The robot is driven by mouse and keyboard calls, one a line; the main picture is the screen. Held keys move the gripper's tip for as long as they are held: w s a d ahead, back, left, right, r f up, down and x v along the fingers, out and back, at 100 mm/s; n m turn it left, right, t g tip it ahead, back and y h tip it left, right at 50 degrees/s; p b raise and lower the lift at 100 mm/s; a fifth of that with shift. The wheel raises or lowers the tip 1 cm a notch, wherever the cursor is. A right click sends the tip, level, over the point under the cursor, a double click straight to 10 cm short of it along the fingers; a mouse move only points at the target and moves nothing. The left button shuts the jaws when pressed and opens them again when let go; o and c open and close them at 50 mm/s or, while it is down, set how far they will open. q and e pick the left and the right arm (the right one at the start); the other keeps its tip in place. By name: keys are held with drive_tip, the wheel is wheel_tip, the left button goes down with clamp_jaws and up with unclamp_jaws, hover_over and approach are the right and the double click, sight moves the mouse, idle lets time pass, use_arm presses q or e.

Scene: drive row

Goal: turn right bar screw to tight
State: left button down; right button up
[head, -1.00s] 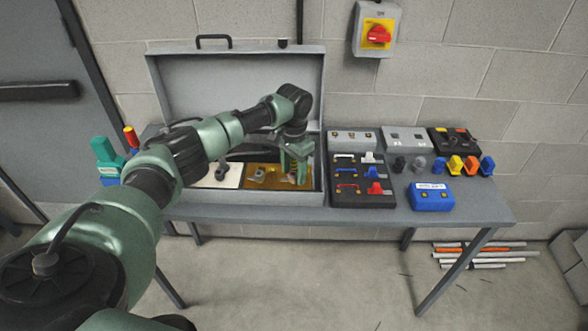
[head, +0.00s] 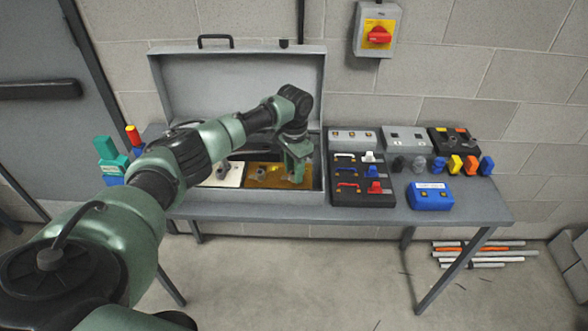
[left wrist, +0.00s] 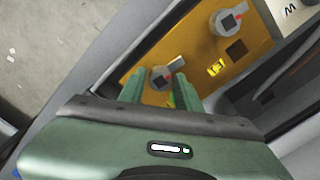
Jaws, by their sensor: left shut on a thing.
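My left gripper (head: 297,177) reaches down into the open grey case at the right end of a brass plate (head: 268,184). In the left wrist view its two green fingers (left wrist: 161,88) stand on either side of the right bar screw (left wrist: 160,77), a grey round head with a bar and a small red mark. The gripper is shut on it; the fingers hide part of the bar. The left bar screw (head: 259,173) stands free on the same plate. It also shows in the left wrist view (left wrist: 229,22). My right gripper is not in view.
The case's lid (head: 240,92) stands open behind my arm, and its walls surround the plate. A pale plate (head: 222,177) lies to the left. A black board (head: 361,200) with handles and a blue box (head: 430,198) stand right of the case.

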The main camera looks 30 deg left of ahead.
use_arm(q)
drive_tip(key=m+p, duration=0.1)
drive_tip(key=m, duration=0.2)
drive_tip(key=shift+m, duration=0.3)
drive_tip(key=m, duration=0.3)
drive_tip(key=shift+m, duration=0.3)
drive_tip(key=m, duration=0.3)
drive_tip(key=shift+d+m+p, duration=0.1)
drive_tip(key=shift+m+p, duration=0.2)
drive_tip(key=shift+m, duration=2.1)
drive_tip(key=c, duration=1.1)
unclamp_jaws()
